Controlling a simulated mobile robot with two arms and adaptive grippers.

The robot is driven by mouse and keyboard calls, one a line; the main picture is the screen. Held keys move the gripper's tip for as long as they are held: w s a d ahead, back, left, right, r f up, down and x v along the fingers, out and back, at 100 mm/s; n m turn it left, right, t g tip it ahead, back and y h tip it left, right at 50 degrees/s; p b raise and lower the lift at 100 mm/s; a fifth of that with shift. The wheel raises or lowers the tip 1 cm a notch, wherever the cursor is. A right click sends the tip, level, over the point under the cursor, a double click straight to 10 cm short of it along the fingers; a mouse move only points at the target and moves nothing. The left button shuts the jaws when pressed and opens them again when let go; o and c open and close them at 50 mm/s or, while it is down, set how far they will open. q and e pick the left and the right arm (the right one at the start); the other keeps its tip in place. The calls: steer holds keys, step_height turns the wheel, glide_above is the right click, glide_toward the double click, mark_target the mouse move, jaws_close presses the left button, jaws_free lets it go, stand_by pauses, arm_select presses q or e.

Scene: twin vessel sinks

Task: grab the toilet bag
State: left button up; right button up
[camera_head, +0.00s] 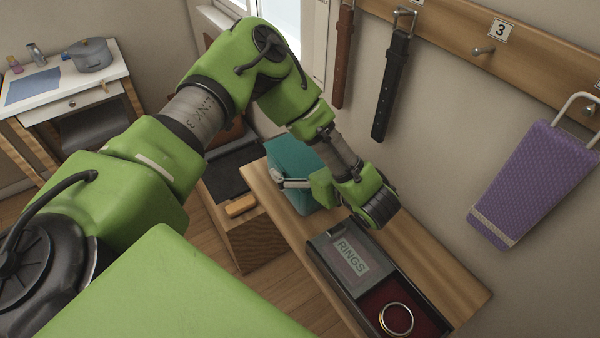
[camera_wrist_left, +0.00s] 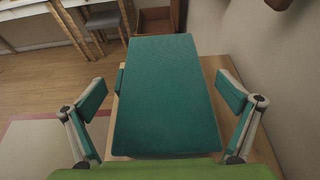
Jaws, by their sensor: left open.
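The toilet bag is a teal, box-shaped thing (camera_head: 296,160) standing on the wooden shelf at the wall. In the left wrist view the bag (camera_wrist_left: 168,80) fills the middle, with its broad face seen large. My left gripper (camera_head: 284,181) is open at the bag, and my arm hides part of it in the head view. In the left wrist view the gripper (camera_wrist_left: 163,93) has one finger on each side of the bag, with gaps on both sides. Whether the fingertips reach past its near face is hard to tell. My right gripper is out of view.
A grey box labelled RINGS (camera_head: 347,255), with a ring (camera_head: 397,319) in its red compartment, is on the shelf (camera_head: 440,270) to the right of my gripper. A white-topped table (camera_head: 60,85) stands back left.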

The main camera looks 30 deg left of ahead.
arm_select(q)
steer(key=c, duration=1.7)
steer(key=shift+r, duration=0.1)
